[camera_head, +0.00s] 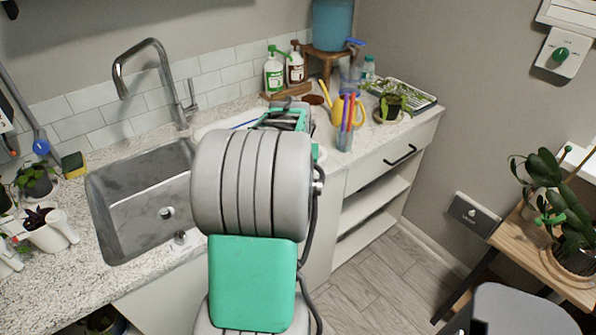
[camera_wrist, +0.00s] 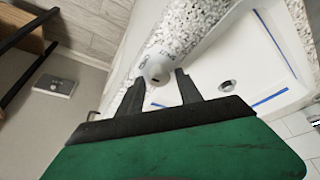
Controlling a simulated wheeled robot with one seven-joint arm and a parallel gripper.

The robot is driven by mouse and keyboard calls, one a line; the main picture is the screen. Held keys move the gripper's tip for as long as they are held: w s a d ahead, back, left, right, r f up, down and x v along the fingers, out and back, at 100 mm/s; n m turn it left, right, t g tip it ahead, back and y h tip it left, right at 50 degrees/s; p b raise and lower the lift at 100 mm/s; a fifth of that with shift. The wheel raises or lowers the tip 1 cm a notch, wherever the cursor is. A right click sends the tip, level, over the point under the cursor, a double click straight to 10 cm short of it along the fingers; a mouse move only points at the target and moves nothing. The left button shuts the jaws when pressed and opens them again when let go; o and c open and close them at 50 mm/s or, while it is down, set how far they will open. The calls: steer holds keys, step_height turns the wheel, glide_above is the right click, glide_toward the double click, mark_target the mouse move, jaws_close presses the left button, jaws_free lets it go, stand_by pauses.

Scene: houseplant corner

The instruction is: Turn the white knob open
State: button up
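In the wrist view, a white rounded knob (camera_wrist: 158,69) with a small dark slot sits at the end of the speckled counter edge, with small dark markings beside it. My gripper (camera_wrist: 161,80) is open, its two dark fingers apart, with the knob showing between and just beyond the tips. I cannot tell whether either finger touches it. In the head view my arm covers this knob, and only part of my gripper (camera_head: 290,117) shows over the counter.
The sink (camera_head: 140,195) is left. A wall plate (camera_head: 472,214) and green knob (camera_head: 561,54) are farther right.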

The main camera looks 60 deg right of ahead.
steer(key=shift+o, duration=0.4)
steer(key=shift+r, duration=0.1)
steer(key=v, duration=0.7)
steer(key=shift+r+b, duration=0.3)
steer(key=shift+s+a, duration=0.1)
